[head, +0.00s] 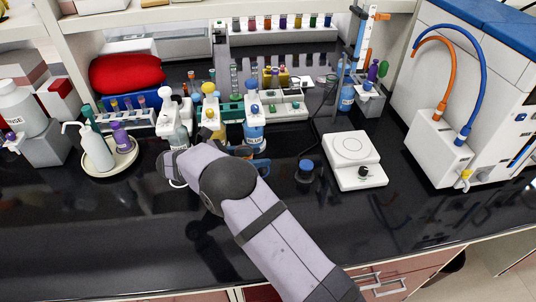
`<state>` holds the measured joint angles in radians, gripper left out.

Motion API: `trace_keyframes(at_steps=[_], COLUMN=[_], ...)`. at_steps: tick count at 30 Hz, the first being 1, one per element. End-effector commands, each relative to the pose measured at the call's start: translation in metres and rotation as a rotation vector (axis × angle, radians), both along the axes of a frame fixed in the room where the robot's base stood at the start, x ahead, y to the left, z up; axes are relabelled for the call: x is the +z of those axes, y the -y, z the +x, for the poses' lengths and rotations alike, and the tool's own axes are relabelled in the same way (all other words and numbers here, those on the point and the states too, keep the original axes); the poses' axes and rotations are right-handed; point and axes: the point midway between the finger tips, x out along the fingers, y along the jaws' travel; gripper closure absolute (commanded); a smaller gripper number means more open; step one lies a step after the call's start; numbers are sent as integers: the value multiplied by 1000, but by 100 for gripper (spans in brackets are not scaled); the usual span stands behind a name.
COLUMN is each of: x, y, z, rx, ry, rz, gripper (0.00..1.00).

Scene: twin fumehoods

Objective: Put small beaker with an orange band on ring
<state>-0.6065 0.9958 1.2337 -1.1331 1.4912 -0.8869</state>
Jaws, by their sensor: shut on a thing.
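My arm reaches in from the bottom right, and its end with my gripper (176,170) is over the bench at centre left. The fingertips are mostly hidden by my own wrist. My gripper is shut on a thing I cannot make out. A thin white curved edge shows just below the wrist end, and I cannot tell what it is. I see no small beaker with an orange band clearly. I cannot make out the ring either; a tall stand with blue and orange parts (362,42) is at the upper right.
Blue-labelled bottles (254,130) stand close behind my arm, before racks of tubes. A white squeeze bottle (96,150) stands on a round tray at left. A white balance (352,160) and a dark blue-capped jar (305,171) are to the right. The front bench is largely clear.

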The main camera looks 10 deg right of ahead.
Motion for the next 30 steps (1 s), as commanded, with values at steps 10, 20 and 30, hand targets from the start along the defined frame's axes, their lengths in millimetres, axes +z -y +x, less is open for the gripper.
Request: trace_keyframes(at_steps=[10,20,30], x=[1,-12,-35], y=[40,41,41], z=[17,17,17], rx=[0,1,1], ry=[0,-1,1], rz=[0,-2,1], gripper=[84,84,84])
